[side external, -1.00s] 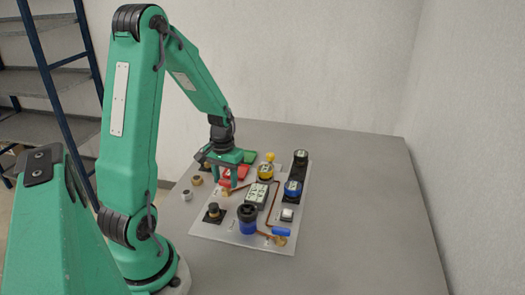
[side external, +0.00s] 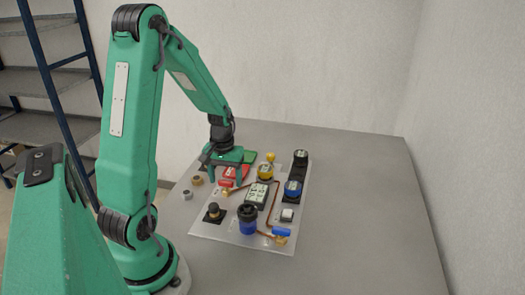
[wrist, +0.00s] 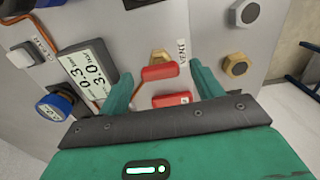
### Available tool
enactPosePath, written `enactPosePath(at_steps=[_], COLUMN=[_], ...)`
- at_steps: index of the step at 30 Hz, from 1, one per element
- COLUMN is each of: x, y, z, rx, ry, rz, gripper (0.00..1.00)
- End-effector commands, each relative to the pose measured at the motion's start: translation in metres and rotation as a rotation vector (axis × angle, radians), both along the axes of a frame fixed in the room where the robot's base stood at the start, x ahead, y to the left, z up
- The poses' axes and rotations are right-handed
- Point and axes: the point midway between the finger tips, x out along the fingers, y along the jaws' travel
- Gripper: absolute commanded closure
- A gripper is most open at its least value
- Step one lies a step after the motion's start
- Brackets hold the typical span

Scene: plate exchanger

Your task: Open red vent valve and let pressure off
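The red vent valve handle (wrist: 160,72) lies beside a brass fitting (wrist: 159,55) and a "VENT" label in the wrist view. My gripper (wrist: 160,84) is open, with one green finger on each side of the handle and a clear gap to both. A second red piece with a white marking (wrist: 171,99) lies nearer the palm, partly hidden by it. In the side view my gripper (side external: 226,181) points down at the left part of the panel (side external: 220,238). A red part (side external: 230,174) shows there between the fingers, partly hidden.
A grey display box (wrist: 82,76) shows 0.3 and 3.0. A blue knob (wrist: 54,104) and a brass nut (wrist: 236,65) flank the fingers. The side view also shows a blue-handled valve (side external: 281,232) and yellow knob (side external: 265,172). The table right of the panel is clear.

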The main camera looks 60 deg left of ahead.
Motion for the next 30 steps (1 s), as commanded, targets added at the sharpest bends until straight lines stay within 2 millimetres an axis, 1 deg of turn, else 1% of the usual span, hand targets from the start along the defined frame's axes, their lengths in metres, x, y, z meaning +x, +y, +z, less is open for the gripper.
enactPosePath(at_steps=[8,14,20,30], x=[0.0,0.0,0.001,0.001], y=[0.0,0.0,0.0,0.0], z=[0.0,0.006,0.024,0.065], rx=[-0.001,0.001,0.001,0.001], ry=[0.001,-0.001,-0.003,-0.003], rz=[-0.001,-0.001,-0.001,-0.001], gripper=[0.35,0.35,0.35,0.35])
